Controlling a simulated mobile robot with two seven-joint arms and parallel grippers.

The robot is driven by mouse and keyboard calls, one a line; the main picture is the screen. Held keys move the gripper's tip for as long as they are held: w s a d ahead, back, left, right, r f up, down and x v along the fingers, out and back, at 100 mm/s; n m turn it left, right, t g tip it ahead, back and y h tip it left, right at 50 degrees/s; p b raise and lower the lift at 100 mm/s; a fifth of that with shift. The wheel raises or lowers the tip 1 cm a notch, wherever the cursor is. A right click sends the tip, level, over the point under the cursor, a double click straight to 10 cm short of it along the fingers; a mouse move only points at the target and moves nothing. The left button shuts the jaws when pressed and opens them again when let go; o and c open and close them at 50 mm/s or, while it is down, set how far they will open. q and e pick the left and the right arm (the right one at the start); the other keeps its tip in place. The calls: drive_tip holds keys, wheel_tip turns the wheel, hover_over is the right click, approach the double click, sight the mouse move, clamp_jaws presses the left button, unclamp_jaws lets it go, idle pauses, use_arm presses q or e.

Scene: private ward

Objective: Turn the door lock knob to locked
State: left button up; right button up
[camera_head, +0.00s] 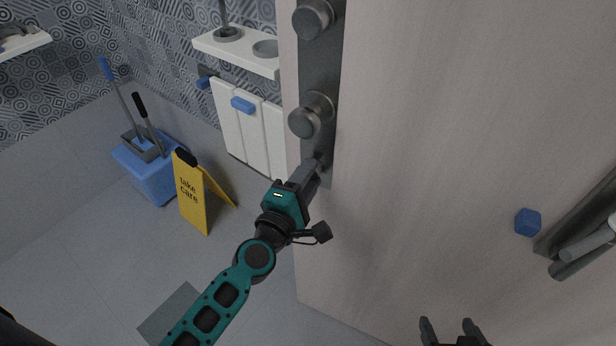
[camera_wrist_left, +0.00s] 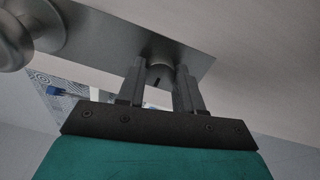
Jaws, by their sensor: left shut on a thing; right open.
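The pale door (camera_head: 420,130) has a long grey metal lock plate (camera_head: 317,75) along its left edge. The plate bears an upper round knob (camera_head: 312,18) and a middle round knob (camera_head: 312,115). A small lock knob (camera_wrist_left: 159,73) with a dark slot is at the plate's lower end. My left gripper (camera_head: 318,165) is shut on this small knob, with a finger on each side in the left wrist view. In the head view the gripper mostly hides it. My right gripper (camera_head: 452,328) is open and empty at the bottom edge, low in front of the door.
A yellow "take care" sign (camera_head: 190,195) and a blue mop bucket (camera_head: 152,178) stand on the floor at the left. A white shelf (camera_head: 235,50) is on the patterned wall. A blue block (camera_head: 528,222) and grey bars (camera_head: 590,240) are at the right. The left floor is mostly clear.

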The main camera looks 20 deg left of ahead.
idle(0.4)
use_arm(q)
drive_tip(key=o, duration=1)
drive_tip(key=shift+o, duration=0.2)
drive_tip(key=shift+s, duration=0.1)
drive_tip(key=s+a+b, duration=0.2)
drive_tip(key=s, duration=1)
drive_tip(key=shift+s, duration=0.3)
